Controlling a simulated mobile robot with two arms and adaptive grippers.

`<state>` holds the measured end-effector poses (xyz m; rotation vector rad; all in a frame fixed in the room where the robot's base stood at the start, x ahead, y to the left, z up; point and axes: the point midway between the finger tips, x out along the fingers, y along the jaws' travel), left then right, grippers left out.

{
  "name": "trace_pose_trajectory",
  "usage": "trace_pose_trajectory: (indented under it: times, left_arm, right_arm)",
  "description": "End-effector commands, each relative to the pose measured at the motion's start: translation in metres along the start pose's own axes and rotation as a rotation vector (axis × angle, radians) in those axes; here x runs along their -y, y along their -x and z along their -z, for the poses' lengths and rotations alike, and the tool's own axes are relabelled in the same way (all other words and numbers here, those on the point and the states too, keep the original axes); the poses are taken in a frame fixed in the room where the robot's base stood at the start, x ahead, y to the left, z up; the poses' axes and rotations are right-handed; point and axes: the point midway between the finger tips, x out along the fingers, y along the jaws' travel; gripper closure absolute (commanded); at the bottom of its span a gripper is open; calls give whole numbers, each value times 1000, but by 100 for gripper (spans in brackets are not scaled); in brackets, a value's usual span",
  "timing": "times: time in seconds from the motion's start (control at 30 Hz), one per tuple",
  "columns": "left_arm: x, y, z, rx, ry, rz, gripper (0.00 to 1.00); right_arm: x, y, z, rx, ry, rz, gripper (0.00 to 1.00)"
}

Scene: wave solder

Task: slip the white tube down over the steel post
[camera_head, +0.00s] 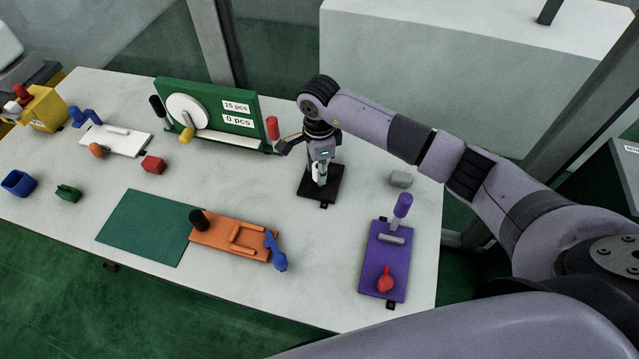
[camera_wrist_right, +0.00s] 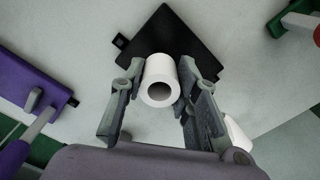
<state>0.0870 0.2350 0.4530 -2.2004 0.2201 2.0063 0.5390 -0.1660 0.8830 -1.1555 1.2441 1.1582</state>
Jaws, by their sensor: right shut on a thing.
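The white tube (camera_head: 321,171) is between the fingers of my right gripper (camera_head: 321,165), above or on the black base plate (camera_head: 333,186). In the right wrist view, my right gripper (camera_wrist_right: 162,78) is shut on the white tube (camera_wrist_right: 160,82), with one finger on each side. I look along the tube at its near open end, and its bore is dark. The black base plate (camera_wrist_right: 145,38) lies behind it. The steel post is not visible; I cannot tell whether the tube is around it or above it. My left gripper is not in view.
A green board (camera_head: 236,127) with a white disc and count labels stands left of my right gripper. An orange fixture (camera_head: 217,232) is front left.

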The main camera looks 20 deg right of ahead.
Motion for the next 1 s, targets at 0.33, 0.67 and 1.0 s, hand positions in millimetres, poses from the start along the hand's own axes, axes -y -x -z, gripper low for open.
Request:
trace_pose_trajectory:
  times: [0.33, 0.67, 1.0]
  left_arm:
    - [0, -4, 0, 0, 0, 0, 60]
    - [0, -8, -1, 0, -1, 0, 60]
    - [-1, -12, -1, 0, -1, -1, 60]
  right_arm:
    - [0, -4, 0, 0, 0, 0, 100]
    - [0, -8, 0, 0, 0, 0, 100]
    - [0, -12, 0, 0, 0, 0, 100]
